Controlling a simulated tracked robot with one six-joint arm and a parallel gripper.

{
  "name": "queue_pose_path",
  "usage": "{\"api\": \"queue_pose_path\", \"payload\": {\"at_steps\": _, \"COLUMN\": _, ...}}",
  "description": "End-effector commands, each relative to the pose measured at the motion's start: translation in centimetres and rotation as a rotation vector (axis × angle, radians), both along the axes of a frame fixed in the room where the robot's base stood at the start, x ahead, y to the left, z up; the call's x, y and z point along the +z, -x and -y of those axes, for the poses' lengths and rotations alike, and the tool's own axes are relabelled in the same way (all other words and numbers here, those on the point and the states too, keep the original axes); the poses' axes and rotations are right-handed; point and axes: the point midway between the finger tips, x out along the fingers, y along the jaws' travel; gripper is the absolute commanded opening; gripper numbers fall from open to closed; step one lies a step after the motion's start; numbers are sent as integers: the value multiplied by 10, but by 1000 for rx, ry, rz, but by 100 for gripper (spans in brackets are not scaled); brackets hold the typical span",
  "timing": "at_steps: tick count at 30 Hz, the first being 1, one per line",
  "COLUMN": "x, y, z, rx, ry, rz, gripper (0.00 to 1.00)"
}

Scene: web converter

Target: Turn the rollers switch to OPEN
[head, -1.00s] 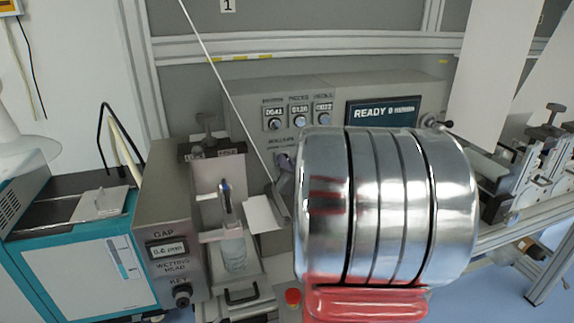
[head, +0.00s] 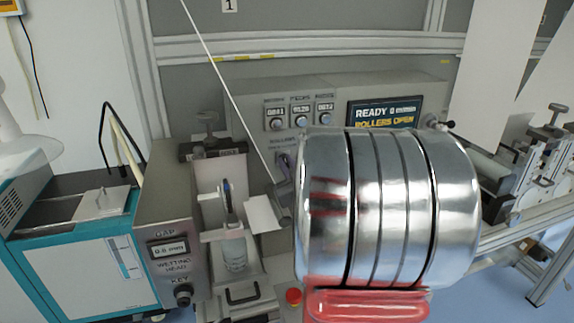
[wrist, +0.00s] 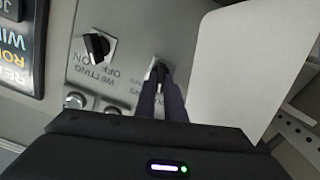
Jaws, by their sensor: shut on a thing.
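The rollers switch (wrist: 160,70) is a small black knob on the grey panel, seen upside down in the wrist view. My gripper (wrist: 161,92) has its purple fingers shut on this knob and hides part of it and its lettering. In the head view my gripper (head: 283,163) is at the panel just below the partly covered ROLLERS label (head: 284,141), with my silver arm in front on the right. The display (head: 385,113) reads READY and, below that, ROLLERS OPEN.
A second black knob (wrist: 97,45), labelled WETTING OFF/ON, sits beside the gripped one. A white sheet (wrist: 235,60) hangs close on the other side. The wetting head box (head: 168,235) and a bottle (head: 235,248) stand left of my arm. A red button (head: 293,297) is low in front.

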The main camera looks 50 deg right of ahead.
Motion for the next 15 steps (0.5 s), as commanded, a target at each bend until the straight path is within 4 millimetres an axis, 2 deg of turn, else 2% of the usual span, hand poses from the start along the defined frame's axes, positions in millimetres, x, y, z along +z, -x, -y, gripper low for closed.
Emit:
{"api": "queue_pose_path", "payload": {"at_steps": 6, "x": -2, "y": 0, "z": -2, "rx": 1, "ry": 124, "rz": -71, "gripper": 0}}
{"api": "queue_pose_path", "payload": {"at_steps": 15, "x": -2, "y": 0, "z": -2, "rx": 2, "ry": 203, "rz": -116, "gripper": 0}}
